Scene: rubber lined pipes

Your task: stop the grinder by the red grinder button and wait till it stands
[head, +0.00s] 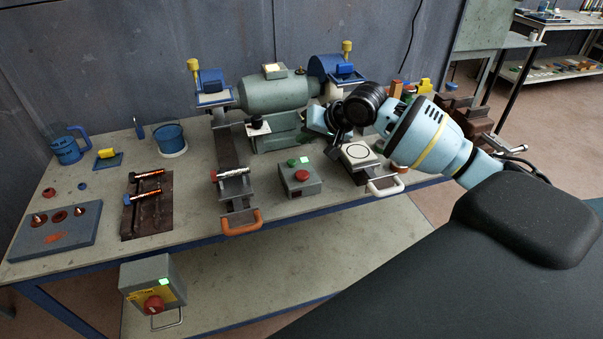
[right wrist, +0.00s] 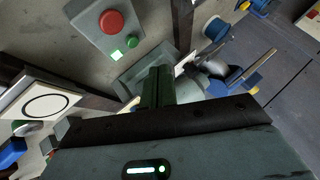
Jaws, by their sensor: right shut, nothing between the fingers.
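The grinder (head: 275,95) is a grey-green motor with blue wheel guards at both ends, at the back of the bench. Whether its wheels turn cannot be told. In front of it stands a grey button box (head: 311,189) with a red button (head: 302,175), a green button and a lit green lamp (head: 304,160). In the right wrist view the red button (right wrist: 111,21) and lamp (right wrist: 116,55) show at the top, apart from the fingers. My right gripper (head: 333,153) is shut and empty, just right of the box; its fingers (right wrist: 158,82) also show in the wrist view. My left gripper is out of view.
A white plate with a black ring (head: 358,152) lies right of the box. A steel rail with an orange handle (head: 242,222) lies left of it. A second box with a red knob (head: 153,304) hangs at the bench front.

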